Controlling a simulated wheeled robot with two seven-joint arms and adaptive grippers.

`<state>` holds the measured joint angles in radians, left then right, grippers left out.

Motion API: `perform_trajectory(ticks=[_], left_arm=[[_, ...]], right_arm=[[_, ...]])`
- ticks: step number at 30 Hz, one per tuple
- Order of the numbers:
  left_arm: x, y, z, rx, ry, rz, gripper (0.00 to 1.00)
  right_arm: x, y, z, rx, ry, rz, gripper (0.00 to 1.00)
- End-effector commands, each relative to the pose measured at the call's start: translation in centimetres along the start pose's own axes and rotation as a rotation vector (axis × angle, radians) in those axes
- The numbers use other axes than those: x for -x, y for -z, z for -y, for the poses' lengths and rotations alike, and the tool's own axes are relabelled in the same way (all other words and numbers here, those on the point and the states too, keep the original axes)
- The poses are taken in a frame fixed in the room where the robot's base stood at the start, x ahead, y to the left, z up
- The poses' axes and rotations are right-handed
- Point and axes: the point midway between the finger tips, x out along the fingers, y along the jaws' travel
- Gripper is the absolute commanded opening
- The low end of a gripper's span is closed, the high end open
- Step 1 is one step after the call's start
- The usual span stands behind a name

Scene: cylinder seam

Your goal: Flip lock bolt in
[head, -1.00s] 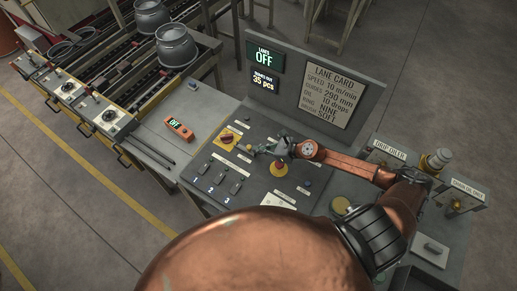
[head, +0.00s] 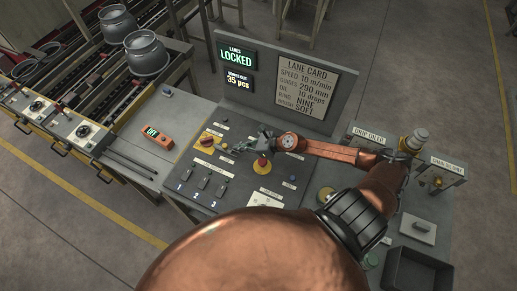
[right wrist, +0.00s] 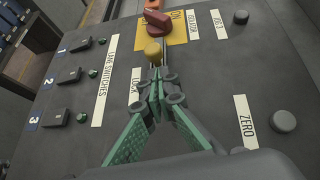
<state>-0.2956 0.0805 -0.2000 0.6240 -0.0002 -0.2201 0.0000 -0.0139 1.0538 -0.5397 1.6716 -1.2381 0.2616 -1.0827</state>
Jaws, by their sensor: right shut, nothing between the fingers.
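The lock bolt shows as a small yellow knob (right wrist: 153,50) in the right wrist view, beside the red isolator switch (right wrist: 158,20) on its yellow plate. The LOCK label (right wrist: 135,86) lies near it on the dark panel. My right gripper (right wrist: 156,74) is shut and empty, its tips close to the knob; I cannot tell whether they touch it. The display (head: 236,56) reads LANES LOCKED. My left gripper is out of view.
Three lane switches (right wrist: 67,76) line the panel's left side. A red mushroom button (head: 262,164) stands beneath my right forearm. An orange handheld device (head: 157,137) lies on the bench left of the panel. The lane card (head: 306,86) stands behind.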

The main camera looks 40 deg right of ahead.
Motion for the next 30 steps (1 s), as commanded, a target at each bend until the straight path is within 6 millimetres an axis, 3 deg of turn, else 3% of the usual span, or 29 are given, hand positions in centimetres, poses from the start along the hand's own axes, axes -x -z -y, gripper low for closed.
perform_trajectory(ticks=[1, 4, 9, 15, 21, 30], left_arm=[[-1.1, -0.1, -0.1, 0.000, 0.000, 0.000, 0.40], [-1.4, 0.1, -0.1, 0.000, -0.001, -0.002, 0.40], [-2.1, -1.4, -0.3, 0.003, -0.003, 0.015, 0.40], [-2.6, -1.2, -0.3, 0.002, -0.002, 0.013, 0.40], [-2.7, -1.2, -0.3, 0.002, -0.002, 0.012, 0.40], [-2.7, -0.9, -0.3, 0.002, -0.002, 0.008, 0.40]], right_arm=[[0.1, 0.8, -0.1, 0.005, -0.008, -0.002, 0.00], [2.6, 0.6, -0.1, 0.007, -0.009, -0.005, 0.00], [6.2, 0.7, 0.0, 0.003, -0.005, -0.004, 0.00], [9.1, 0.6, 0.1, -0.001, -0.002, -0.002, 0.00], [10.3, 0.4, 0.1, 0.001, -0.004, -0.001, 0.00], [10.5, 0.2, 0.1, 0.003, -0.005, 0.000, 0.00]])
